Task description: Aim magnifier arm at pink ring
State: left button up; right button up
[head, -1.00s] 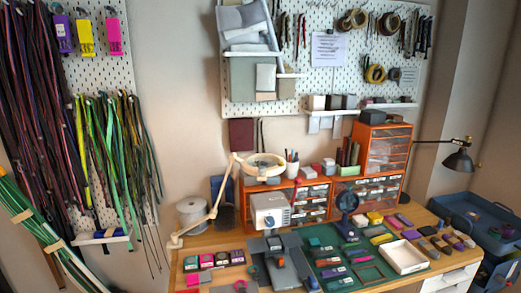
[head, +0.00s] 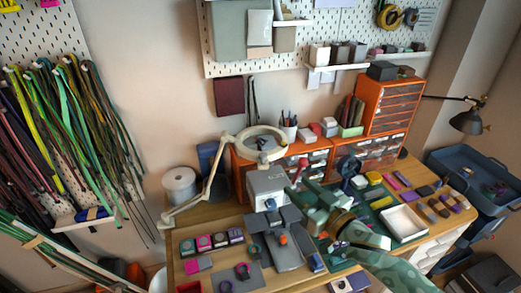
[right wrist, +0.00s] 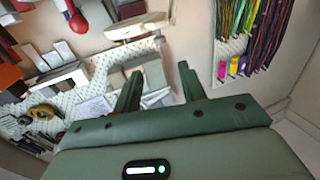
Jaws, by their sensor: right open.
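A pink ring (head: 242,270) lies on a grey mat at the bench's front left. My right gripper (head: 294,180) is open and empty, below and right of the magnifier head, apart from it. In the right wrist view its two fingers (right wrist: 158,82) stand apart, with a cream part, seemingly the magnifier head (right wrist: 138,27), beyond them. My left gripper is not in view.
A grey stand (head: 283,245) is at the front middle. Orange drawers (head: 385,105) line the back. A white tray (head: 404,223) and several coloured blocks are on the right. A wire spool (head: 180,186) stands left of the magnifier arm. A black lamp (head: 467,121) hangs at right.

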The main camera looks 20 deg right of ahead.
aim_at(265, 158)
jog(key=x, duration=1.6)
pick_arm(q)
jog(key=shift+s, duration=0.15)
pick_arm(e)
grip_shut()
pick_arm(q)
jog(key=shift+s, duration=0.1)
